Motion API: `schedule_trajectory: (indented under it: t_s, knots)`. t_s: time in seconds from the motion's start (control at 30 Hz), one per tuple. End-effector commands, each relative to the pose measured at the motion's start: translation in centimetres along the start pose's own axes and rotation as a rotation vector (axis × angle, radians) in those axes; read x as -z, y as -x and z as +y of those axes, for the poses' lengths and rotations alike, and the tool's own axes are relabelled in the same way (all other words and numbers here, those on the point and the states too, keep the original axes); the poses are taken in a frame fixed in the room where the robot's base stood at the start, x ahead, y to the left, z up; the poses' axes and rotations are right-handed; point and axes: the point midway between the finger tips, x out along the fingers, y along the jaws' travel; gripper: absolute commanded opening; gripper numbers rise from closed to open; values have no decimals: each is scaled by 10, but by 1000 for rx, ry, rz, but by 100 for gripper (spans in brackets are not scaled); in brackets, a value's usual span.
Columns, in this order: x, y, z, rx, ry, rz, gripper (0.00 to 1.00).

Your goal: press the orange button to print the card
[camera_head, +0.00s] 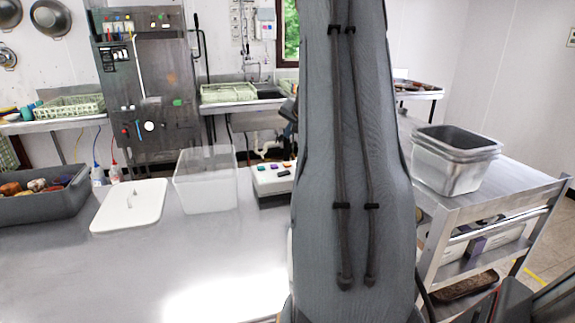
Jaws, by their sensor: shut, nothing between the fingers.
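A small white box (270,180) with a dark base and several small coloured buttons on top stands at the back of the steel table, just left of my arm. Its right edge meets my arm in the picture, so part of it may be hidden. No card is seen. My gripper is not in view; only a large grey link of my arm shows, upright across the right of centre.
On the steel table (190,265) are a clear bin (207,190), a white lid (129,206) and a grey tub of items (45,205). The table's front middle is clear. A cart (495,205) with stacked metal pans (455,160) stands right of my arm.

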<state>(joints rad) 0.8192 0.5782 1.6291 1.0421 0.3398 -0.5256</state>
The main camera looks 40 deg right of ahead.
Motion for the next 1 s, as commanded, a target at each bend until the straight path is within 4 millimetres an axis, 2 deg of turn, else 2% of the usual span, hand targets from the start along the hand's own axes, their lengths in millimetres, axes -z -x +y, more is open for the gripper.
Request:
schedule_trajectory:
  t_s: [0.37,0.83,1.0]
  knots:
    - [-5,-5,2,0,1,-2,0]
    - [-35,-47,32,0,1,-3,0]
    - [-41,-56,38,0,1,-2,0]
